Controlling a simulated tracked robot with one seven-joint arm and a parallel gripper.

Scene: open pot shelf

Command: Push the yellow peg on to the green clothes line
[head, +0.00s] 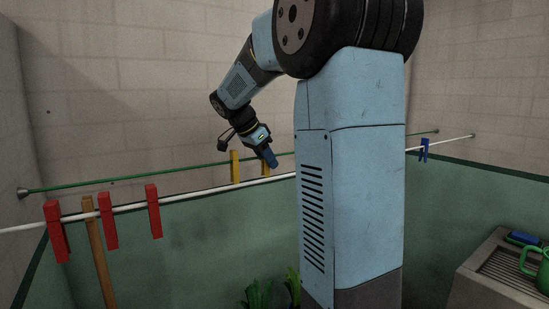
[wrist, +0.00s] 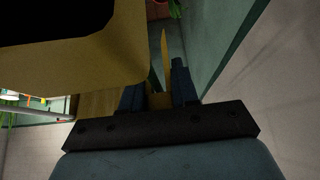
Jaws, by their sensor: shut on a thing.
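The green clothes line (head: 180,168) runs along the wall behind the white line. My gripper (head: 269,157) is close to the green line, left of my column, with its blue fingers pointing down. It is shut on a yellow peg (head: 264,168), which is partly hidden by the fingers. In the wrist view the peg (wrist: 160,101) shows between the two blue fingers. I cannot tell whether it touches the line. Another yellow peg (head: 235,167) stands upright across the green line, just left of my gripper.
The white line (head: 200,192) runs in front, with red pegs (head: 109,220) at the left and a blue peg (head: 424,150) at the right. A wooden post (head: 98,255) stands among the red pegs. Plants (head: 258,294) are below.

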